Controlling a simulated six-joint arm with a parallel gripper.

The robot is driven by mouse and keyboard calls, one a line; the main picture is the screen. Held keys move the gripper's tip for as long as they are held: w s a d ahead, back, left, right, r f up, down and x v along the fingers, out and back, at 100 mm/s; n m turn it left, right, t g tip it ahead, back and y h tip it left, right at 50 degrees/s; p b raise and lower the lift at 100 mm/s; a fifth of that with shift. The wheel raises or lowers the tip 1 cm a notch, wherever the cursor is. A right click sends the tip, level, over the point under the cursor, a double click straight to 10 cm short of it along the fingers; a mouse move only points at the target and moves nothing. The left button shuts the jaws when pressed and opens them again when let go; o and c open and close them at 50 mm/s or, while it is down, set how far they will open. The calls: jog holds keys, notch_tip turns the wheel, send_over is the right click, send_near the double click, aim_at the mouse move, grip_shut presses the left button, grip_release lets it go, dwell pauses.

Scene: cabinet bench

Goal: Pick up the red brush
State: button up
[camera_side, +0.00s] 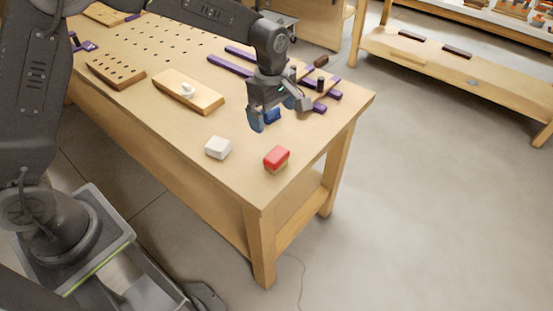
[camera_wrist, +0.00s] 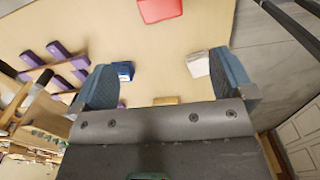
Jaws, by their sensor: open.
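The red brush (camera_side: 276,158), a small block with a red top over a wood-coloured lower part, lies on the bench near its front corner. In the wrist view the red brush (camera_wrist: 160,9) is at the top edge, partly cut off and beyond my fingertips. My gripper (camera_side: 280,116) is open above the bench, behind the red brush in the side view and apart from it. In the wrist view my gripper (camera_wrist: 168,80) has its two blue-grey fingers wide apart, with nothing held between them.
A white block (camera_side: 218,147) lies left of the red brush. A blue block (camera_side: 272,116) is partly hidden by my gripper. Purple-ended wooden pieces (camera_side: 319,85) lie behind it. A wooden board (camera_side: 189,92) with a white knob is further left. Bench around the red brush is clear.

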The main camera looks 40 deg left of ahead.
aim_at(276, 154)
jog(key=shift+n, duration=0.4)
jog(key=f, duration=1)
jog(key=shift+w+d+f, duration=0.25)
jog(key=shift+w+d, duration=0.1)
jog(key=shift+s+d+f, duration=0.1)
jog(key=shift+s+f, duration=0.1)
jog(key=shift+f, duration=1.15)
jog(key=shift+s+d+f, duration=0.1)
jog(key=shift+s+f, duration=0.05)
jog(key=shift+f, duration=1.15)
jog(key=shift+c, duration=0.3)
jog(key=c, duration=1)
jog(key=shift+o, duration=0.2)
jog(key=shift+r, duration=0.15)
